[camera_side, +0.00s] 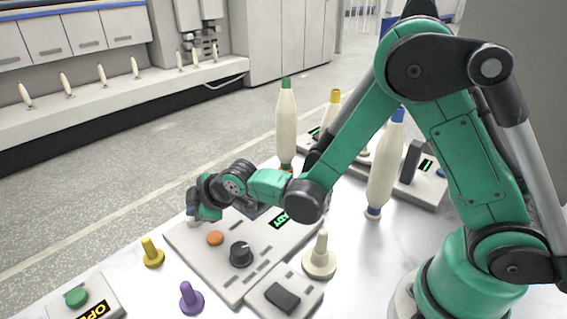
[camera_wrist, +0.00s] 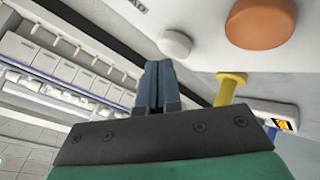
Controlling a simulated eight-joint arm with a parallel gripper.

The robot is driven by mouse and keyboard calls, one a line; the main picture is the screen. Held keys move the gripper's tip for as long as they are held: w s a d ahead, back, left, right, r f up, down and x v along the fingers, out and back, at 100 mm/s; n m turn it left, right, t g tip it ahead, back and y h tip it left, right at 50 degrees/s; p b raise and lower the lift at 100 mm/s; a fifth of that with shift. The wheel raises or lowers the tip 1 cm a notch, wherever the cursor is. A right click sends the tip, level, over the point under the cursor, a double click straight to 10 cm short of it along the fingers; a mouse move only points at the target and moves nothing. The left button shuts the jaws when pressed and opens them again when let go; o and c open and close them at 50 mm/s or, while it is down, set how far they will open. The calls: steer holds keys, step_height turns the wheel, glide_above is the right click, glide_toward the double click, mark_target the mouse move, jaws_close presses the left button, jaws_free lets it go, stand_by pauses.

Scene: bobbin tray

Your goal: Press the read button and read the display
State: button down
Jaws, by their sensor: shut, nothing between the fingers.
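A grey panel (camera_side: 185,240) lies on the white table. It carries an orange button (camera_side: 215,238), a black knob (camera_side: 241,252) and a dark display (camera_side: 281,218) with green letters; "ADY" shows and the rest is hidden behind my arm. In the wrist view a round white button (camera_wrist: 174,43) sits beside the orange button (camera_wrist: 260,22), near a cut-off label that seems to end in "AD". My gripper (camera_wrist: 155,68) is shut and empty, with its tips close to the white button; I cannot tell whether they touch it.
A yellow peg (camera_side: 152,253), a purple peg (camera_side: 191,298) and a cream peg (camera_side: 320,257) stand around the panel. A box with a black rocker switch (camera_side: 282,296) is in front. A green button box (camera_side: 76,297) is at left. Tall bobbins (camera_side: 385,165) stand behind.

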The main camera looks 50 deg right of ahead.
steer(key=shift+f, duration=0.4)
stand_by(0.5)
stand_by(0.3)
steer(key=shift+r, duration=0.85)
steer(key=shift+r, duration=2.5)
